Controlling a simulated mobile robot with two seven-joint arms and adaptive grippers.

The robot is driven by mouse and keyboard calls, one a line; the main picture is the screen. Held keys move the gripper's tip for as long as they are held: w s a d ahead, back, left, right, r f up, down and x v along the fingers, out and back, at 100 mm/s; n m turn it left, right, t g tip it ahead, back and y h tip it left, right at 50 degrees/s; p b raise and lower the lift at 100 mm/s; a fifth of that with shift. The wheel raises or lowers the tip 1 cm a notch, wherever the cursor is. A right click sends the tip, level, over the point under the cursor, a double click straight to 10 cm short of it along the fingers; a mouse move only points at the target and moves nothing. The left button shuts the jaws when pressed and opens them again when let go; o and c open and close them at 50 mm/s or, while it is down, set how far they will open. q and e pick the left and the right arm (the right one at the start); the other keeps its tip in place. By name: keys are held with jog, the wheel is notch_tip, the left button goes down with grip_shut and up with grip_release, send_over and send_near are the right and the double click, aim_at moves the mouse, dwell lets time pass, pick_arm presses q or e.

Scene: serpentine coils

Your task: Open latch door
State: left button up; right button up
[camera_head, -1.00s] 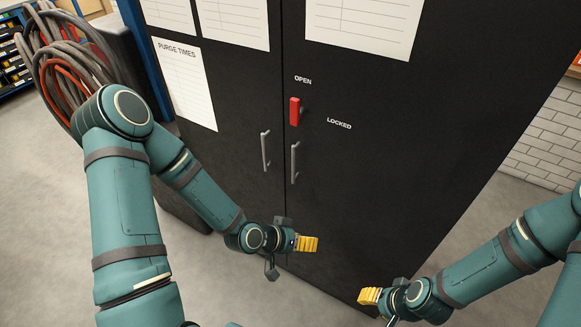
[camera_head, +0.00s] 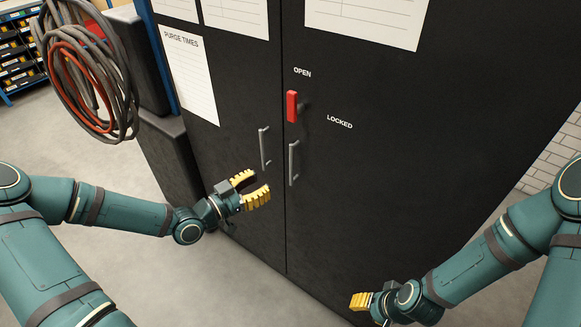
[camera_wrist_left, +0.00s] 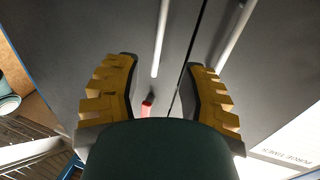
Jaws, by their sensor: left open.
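The black cabinet (camera_head: 370,180) has two doors, with a grey bar handle on the left door (camera_head: 264,148) and another on the right door (camera_head: 294,163). A red latch handle (camera_head: 292,106) stands upright on the right door, below the word OPEN and left of LOCKED. In the left wrist view the latch (camera_wrist_left: 147,108) shows between my fingers, partly hidden by the gripper body. My left gripper (camera_head: 262,184) is open and empty, below the left door handle and apart from it. My right gripper (camera_head: 357,301) is low before the right door; its finger gap is hidden.
A hose coil (camera_head: 95,80) hangs left of the cabinet, near dark boxes (camera_head: 172,150). Paper sheets (camera_head: 190,75) are on the doors. A shelf of bins (camera_head: 22,50) stands far left. The floor (camera_head: 200,285) before the cabinet is clear.

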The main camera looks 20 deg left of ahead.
pick_arm(q)
jog(key=b, duration=0.1)
send_over(291, 185)
jog(key=shift+w, duration=0.3)
grip_shut()
